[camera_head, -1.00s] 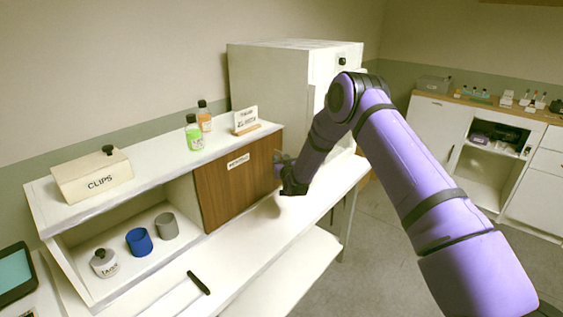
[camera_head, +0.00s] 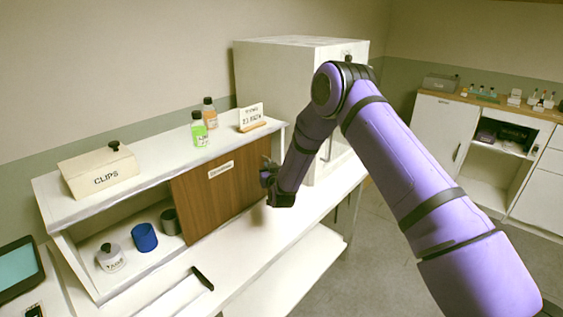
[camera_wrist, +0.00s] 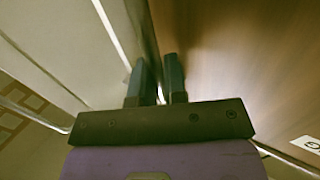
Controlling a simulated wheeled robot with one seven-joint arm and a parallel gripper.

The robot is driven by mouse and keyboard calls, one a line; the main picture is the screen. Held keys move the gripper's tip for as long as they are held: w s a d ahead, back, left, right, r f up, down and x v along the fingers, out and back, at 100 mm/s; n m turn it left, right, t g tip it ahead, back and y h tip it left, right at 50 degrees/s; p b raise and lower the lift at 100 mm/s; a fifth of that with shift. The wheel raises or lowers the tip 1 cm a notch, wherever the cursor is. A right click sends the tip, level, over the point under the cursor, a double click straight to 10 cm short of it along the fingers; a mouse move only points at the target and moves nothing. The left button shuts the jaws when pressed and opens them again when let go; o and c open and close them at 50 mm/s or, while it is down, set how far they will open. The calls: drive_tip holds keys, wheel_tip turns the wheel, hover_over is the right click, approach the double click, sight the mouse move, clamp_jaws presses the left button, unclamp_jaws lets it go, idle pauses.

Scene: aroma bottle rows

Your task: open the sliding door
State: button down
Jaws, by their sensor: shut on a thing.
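The sliding door (camera_head: 215,195) is a brown wooden panel with a white label on the front of the white cabinet. Its wood face also fills the right side of the wrist view (camera_wrist: 240,60). My gripper (camera_head: 268,178) is at the door's right end, shut on the door near its edge. In the wrist view the two dark fingers of my gripper (camera_wrist: 158,75) point toward that edge, and the exact part between them is hard to make out. The left compartment is open, and a narrow gap shows to the door's right.
In the left compartment stand a labelled jar (camera_head: 111,258), a blue cup (camera_head: 144,238) and a grey cup (camera_head: 170,222) partly hidden by the door. A CLIPS box (camera_head: 98,172), bottles (camera_head: 199,130) and a sign (camera_head: 251,118) stand on top. A black-handled tool (camera_head: 203,278) lies in front.

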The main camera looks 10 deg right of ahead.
approach(216, 189)
drive_tip(key=w, duration=0.5)
drive_tip(key=shift+w+a, duration=0.15)
drive_tip(key=shift+w, duration=0.05)
drive_tip(key=c, duration=1.2)
unclamp_jaws()
drive_tip(key=s, duration=1)
drive_tip(key=shift+s, duration=0.4)
